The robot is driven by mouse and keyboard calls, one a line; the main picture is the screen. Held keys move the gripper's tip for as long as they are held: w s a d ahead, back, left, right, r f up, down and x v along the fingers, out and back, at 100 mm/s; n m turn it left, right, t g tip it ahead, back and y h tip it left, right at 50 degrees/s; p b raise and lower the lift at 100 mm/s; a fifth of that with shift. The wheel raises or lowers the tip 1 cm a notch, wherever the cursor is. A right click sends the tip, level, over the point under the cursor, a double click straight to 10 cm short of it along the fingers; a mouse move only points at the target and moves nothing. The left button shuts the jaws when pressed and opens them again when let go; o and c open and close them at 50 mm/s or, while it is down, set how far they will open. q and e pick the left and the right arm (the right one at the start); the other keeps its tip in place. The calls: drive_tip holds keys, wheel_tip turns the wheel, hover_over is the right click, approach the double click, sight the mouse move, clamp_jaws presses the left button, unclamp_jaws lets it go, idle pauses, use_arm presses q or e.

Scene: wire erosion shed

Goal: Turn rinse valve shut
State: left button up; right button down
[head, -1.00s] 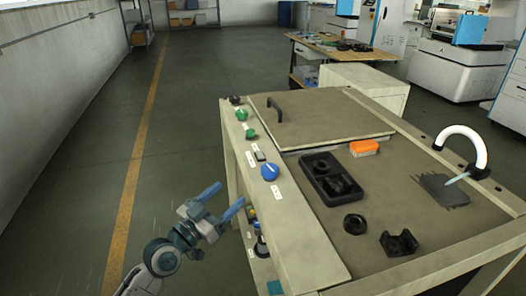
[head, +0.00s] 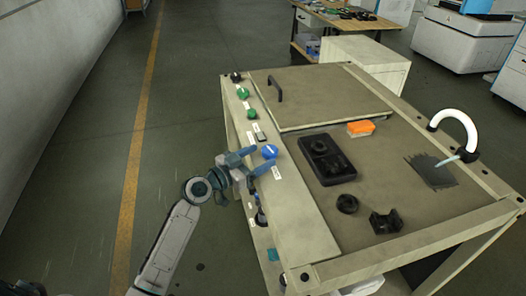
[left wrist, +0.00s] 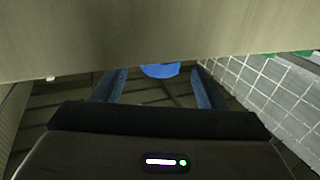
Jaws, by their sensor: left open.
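A round blue knob (head: 269,152) sits on the pale front strip of the workbench, with a small white label beside it; the label is too small to read. My left gripper (head: 260,160) is open, its two blue fingers at the strip's left edge, close to the knob. In the left wrist view the knob (left wrist: 160,71) shows between the open fingers (left wrist: 160,80), partly hidden by a pale panel edge. I cannot tell whether the fingers touch it. Nothing is held. My right gripper is not in view.
Green knobs (head: 243,93) and a black knob (head: 236,77) line the same strip farther back. The bench top holds a black tray (head: 327,160), an orange block (head: 360,128), black parts (head: 386,222) and a white curved spout (head: 458,119). Floor left of the bench is clear.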

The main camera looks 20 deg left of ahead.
use_arm(q)
drive_tip(key=shift+x, duration=1.1)
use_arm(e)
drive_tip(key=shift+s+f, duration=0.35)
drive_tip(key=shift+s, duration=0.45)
use_arm(q)
drive_tip(key=c, duration=1)
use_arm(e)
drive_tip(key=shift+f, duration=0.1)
